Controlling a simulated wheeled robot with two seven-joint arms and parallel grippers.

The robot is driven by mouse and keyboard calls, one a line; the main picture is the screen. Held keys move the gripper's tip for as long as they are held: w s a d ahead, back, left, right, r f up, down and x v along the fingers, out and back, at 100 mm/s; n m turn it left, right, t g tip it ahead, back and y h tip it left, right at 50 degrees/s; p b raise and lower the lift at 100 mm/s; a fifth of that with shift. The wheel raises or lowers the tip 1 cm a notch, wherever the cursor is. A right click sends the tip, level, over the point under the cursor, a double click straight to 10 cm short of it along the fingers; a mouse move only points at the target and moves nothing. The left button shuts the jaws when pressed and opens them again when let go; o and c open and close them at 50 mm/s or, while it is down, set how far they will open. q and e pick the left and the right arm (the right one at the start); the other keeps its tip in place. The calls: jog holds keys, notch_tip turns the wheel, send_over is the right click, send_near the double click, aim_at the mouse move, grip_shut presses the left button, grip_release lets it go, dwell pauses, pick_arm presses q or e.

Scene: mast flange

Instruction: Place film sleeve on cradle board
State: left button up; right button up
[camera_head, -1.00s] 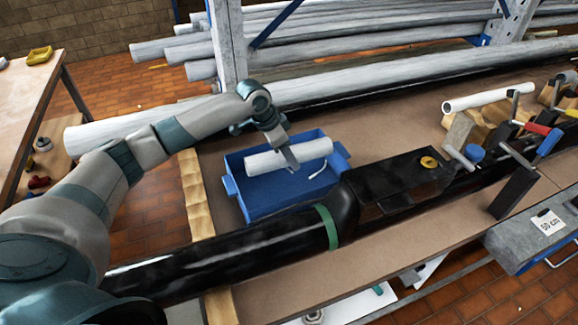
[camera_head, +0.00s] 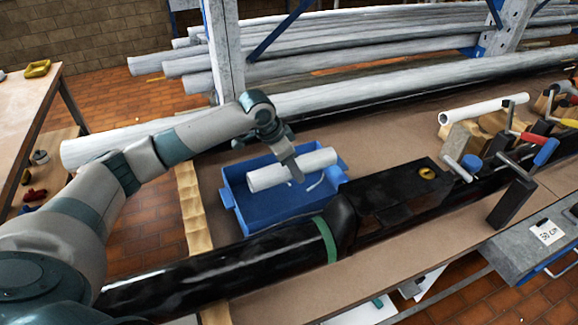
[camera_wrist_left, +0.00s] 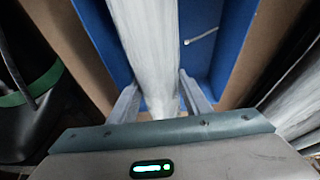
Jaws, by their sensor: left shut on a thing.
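A white roll, which I take to be the film sleeve (camera_head: 265,178), is over the blue tray (camera_head: 262,212) in the head view. My left gripper (camera_head: 294,172) is shut on this roll from above, near its middle. In the left wrist view its fingers (camera_wrist_left: 160,100) stand on either side of the roll (camera_wrist_left: 145,45). I cannot tell whether the roll rests in the tray or is slightly raised. A board with scalloped wooden supports (camera_head: 492,138), likely the cradle board, is at the right, with another white tube (camera_head: 485,109) above it. My right gripper is not in view.
A long black pipe (camera_head: 210,272) with a green band (camera_head: 325,240) runs in front of the tray. Clamps with red and blue handles (camera_head: 546,150) stand at the right. A steel upright (camera_head: 224,50) and long pipes are behind. Brown bench (camera_head: 385,140) is bare right of the tray.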

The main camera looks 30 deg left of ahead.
pick_arm(q)
jog(key=s+d+r+n+y+b, duration=0.1)
jog(key=s+d+r+n+y, duration=0.1)
jog(key=s+d+r+n, duration=0.5)
jog(key=shift+s+d+r+t+y+b, duration=0.4)
jog(key=shift+s+d+r, duration=0.95)
jog(key=shift+s, duration=0.85)
jog(key=shift+a+r, duration=0.1)
jog(key=shift+a, duration=0.1)
